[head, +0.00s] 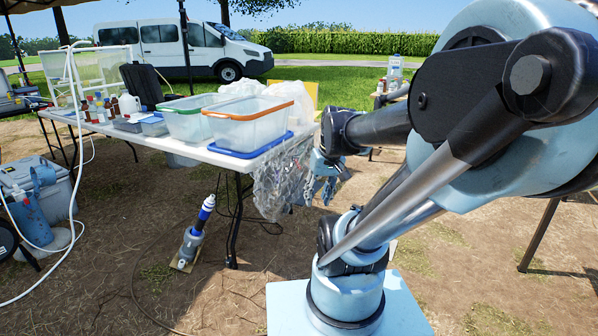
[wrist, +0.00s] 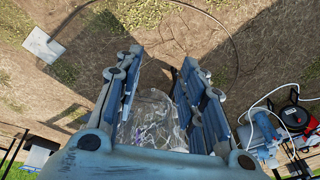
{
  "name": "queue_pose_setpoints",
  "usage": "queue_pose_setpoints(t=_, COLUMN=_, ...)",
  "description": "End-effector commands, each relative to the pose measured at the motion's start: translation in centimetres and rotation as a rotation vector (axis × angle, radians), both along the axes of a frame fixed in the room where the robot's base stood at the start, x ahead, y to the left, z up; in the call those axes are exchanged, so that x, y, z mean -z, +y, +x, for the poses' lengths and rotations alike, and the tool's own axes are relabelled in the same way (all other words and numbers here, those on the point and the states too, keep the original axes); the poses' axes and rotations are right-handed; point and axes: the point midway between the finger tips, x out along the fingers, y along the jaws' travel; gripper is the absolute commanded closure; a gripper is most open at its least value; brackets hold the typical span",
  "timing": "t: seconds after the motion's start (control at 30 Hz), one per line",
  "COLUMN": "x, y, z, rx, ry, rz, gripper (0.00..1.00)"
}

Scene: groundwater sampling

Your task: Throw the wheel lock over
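I cannot make out a wheel lock in either view. My gripper (head: 322,188) hangs off the right end of the folding table in the head view, beside a clear plastic bag (head: 275,182) that hangs from the table's end. In the wrist view my gripper (wrist: 160,62) has its two fingers well apart, with bare ground beyond the tips. A clear crumpled bag (wrist: 152,122) shows between the fingers near the palm; I cannot tell whether it touches them. My gripper holds nothing that I can see.
The white folding table (head: 180,150) carries an orange-rimmed bin (head: 247,125), a green-rimmed bin (head: 190,122) and bottles. A blue-and-white device (head: 195,235) stands on the ground below. A cable (wrist: 228,45) curves over the dirt. A van (head: 175,48) stands behind.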

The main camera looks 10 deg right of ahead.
Motion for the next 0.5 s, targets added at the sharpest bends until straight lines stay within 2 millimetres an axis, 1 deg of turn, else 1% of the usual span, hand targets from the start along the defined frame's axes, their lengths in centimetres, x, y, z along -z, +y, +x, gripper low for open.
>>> queue_pose_setpoints(t=0.03, x=-0.7, y=0.3, z=1.4, rx=-0.013, ry=-0.004, rz=0.020, gripper=0.63)
queue_pose_setpoints(t=0.2, x=-2.3, y=1.3, z=5.6, rx=-0.069, ry=-0.026, rz=0.090, gripper=0.63)
queue_pose_setpoints(t=0.37, x=-3.5, y=1.9, z=9.7, rx=-0.122, ry=-0.056, rz=0.153, gripper=0.63)
queue_pose_setpoints(t=0.5, x=-4.3, y=2.3, z=13.5, rx=-0.166, ry=-0.088, rz=0.208, gripper=0.63)
